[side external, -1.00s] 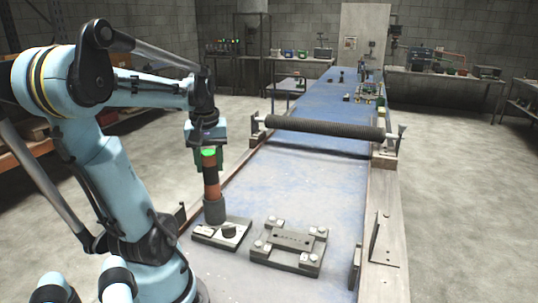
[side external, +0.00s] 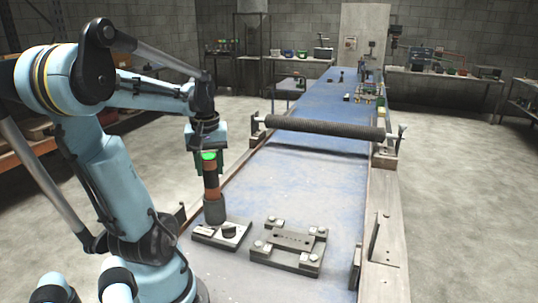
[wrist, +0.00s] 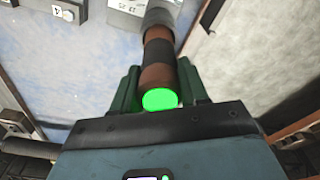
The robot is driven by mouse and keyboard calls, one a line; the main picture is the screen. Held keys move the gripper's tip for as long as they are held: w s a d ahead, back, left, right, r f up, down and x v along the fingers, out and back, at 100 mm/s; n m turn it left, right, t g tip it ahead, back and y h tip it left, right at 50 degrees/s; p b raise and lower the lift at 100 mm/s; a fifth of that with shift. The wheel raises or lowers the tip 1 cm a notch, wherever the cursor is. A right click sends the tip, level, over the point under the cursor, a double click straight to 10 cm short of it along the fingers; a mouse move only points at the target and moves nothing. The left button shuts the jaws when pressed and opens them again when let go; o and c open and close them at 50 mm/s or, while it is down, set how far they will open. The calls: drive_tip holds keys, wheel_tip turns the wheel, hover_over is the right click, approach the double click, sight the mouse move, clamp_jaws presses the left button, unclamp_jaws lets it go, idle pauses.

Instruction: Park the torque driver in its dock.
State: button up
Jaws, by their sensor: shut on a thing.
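The torque driver (side external: 212,188) is a brown and black cylinder with a bright green top and a grey lower end. It stands roughly upright in my gripper (side external: 207,166), whose green fingers are shut around its upper part. The wrist view also shows the driver (wrist: 157,60) between the fingers of my gripper (wrist: 158,88). Its grey lower end is at the left part of a dark low plate (side external: 232,242) with a black knob and pale labels. I cannot tell whether it touches the plate or which part is the dock.
A fixture plate (side external: 289,262) with pale corner blocks lies right of the dark plate. A dark roller (side external: 325,129) spans the blue bench (side external: 305,190) farther back. Small brackets stand along the bench edges. The blue surface between plates and roller is clear.

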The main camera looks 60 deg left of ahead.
drive_tip(key=shift+f, duration=0.1)
drive_tip(key=o, duration=1.2)
drive_tip(key=shift+o, duration=0.2)
drive_tip(key=r, duration=0.4)
drive_tip(key=d+r, duration=0.1)
drive_tip(key=r, duration=0.6)
drive_tip(key=shift+s+d+r, duration=0.1)
drive_tip(key=shift+d+r, duration=0.05)
drive_tip(key=shift+r, duration=0.25)
drive_tip(key=w+d+f+m+t, duration=0.2)
drive_tip(key=w+d+f+m, duration=0.2)
drive_tip(key=d, duration=0.4)
drive_tip(key=w+d+f+m+t, duration=0.2)
drive_tip(key=w+d+f+m, duration=0.2)
drive_tip(key=d+m, duration=0.2)
drive_tip(key=w+d+f+m+t+h, duration=0.1)
drive_tip(key=w+d+f+m, duration=0.3)
drive_tip(key=d, duration=0.6)
drive_tip(key=shift+w+m+t, duration=0.45)
drive_tip(key=shift+m+t, duration=0.05)
drive_tip(key=shift+t, duration=0.4)
drive_tip(key=shift+a, duration=0.1)
